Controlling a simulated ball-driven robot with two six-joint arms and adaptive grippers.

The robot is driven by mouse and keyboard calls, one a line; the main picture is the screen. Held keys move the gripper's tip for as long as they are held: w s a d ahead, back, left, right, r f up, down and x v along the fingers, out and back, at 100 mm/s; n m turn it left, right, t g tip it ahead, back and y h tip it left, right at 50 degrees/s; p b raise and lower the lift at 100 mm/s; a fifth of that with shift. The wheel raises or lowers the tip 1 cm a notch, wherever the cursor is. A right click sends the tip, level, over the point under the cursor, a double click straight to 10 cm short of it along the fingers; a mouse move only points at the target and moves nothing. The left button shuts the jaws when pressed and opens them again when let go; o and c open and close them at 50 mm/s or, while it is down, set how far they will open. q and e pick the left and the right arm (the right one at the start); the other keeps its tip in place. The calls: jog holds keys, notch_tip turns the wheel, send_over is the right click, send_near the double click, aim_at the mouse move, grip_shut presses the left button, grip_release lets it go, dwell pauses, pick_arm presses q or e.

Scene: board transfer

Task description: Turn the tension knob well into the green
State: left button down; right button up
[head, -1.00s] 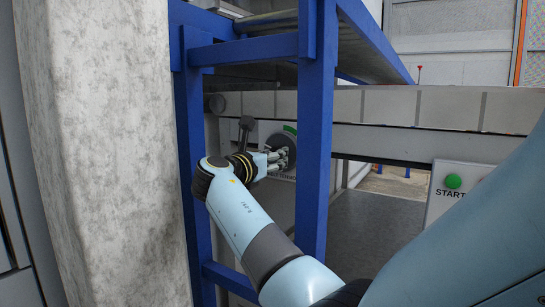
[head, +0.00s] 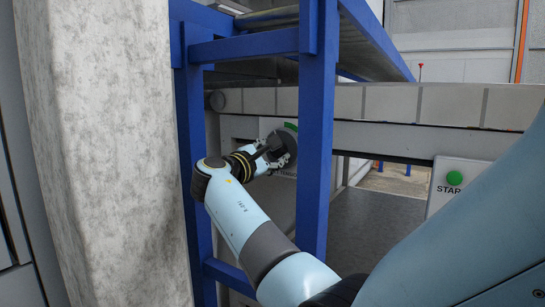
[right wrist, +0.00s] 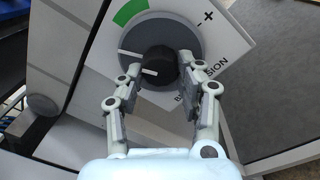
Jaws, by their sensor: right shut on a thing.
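The tension knob (right wrist: 160,62) is a black cylinder in the middle of a round grey dial (right wrist: 190,35) on a white plate in the right wrist view. A green arc (right wrist: 130,12) lies at the dial's upper left, with minus and plus marks at the upper right. A white line on the dial points left, below the green arc; a shorter white mark is on the knob. My right gripper (right wrist: 160,70) is closed around the knob, one finger on each side. In the head view the right gripper (head: 277,153) is at the dial and hides the knob. My left gripper is not in view.
A blue frame post (head: 316,140) stands just right of my right gripper. A pale concrete pillar (head: 100,150) stands at the left. A white panel with a green START button (head: 455,178) is at the right.

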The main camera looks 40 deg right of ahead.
jog(key=shift+f+m, duration=0.25)
jog(key=shift+m, duration=0.35)
jog(key=shift+m+b, duration=0.55)
jog(key=shift+m, duration=0.35)
jog(key=shift+m+g+b, duration=0.3)
jog(key=shift+m+b, duration=0.05)
jog(key=shift+m, duration=0.55)
jog(key=shift+m+b, duration=0.35)
jog(key=shift+m, duration=0.45)
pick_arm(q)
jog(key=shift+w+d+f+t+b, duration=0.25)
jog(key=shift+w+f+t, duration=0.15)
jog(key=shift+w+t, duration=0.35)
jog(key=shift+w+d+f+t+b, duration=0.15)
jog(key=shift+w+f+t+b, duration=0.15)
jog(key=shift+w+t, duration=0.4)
pick_arm(e)
jog(key=shift+r+m, duration=0.1)
jog(key=shift+m, duration=1.2)
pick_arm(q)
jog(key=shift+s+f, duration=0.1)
pick_arm(e)
jog(key=o, duration=1.1)
jog(key=shift+r, duration=0.1)
jog(key=shift+o, duration=0.2)
jog(key=shift+a, duration=0.1)
